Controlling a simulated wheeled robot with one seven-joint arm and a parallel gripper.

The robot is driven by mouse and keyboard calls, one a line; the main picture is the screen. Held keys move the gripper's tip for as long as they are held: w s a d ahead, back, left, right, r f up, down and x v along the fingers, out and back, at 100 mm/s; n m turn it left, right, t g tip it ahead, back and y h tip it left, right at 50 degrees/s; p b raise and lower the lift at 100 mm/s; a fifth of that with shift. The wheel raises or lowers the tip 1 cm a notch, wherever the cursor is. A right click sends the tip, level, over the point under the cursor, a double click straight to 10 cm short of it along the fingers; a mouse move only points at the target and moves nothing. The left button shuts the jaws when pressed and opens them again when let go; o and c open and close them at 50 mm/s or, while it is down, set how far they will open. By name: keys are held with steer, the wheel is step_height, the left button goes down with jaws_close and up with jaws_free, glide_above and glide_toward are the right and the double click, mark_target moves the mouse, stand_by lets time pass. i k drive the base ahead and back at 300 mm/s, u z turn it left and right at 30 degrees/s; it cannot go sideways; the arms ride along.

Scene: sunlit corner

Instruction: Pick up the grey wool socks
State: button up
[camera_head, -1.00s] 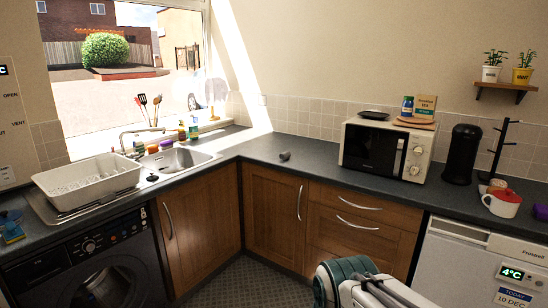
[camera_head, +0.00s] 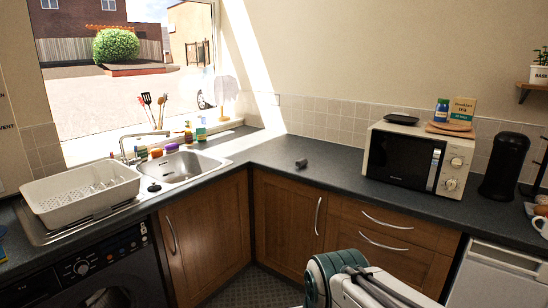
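A small dark grey bundle (camera_head: 301,163) lies alone on the dark worktop in the corner, left of the microwave; it may be the grey wool socks, but it is too small to be sure. My arm shows at the bottom of the view, white and green, in front of the wooden drawers. My gripper's fingertips cannot be made out, so I cannot tell whether it is open or shut. The bundle is well beyond the arm, and nothing touches it.
The dark worktop (camera_head: 330,179) is clear around the bundle. A microwave (camera_head: 404,161) and a black cylinder (camera_head: 504,163) stand to the right. A sink (camera_head: 182,166) and white dish rack (camera_head: 82,192) are left. Wooden cupboards (camera_head: 287,220) and a black washing machine (camera_head: 90,270) front the counter.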

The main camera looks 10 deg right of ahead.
mark_target(303, 162)
steer(key=i, duration=2.1)
steer(key=z, duration=0.3)
steer(key=i, duration=0.95)
steer(key=z, duration=0.2)
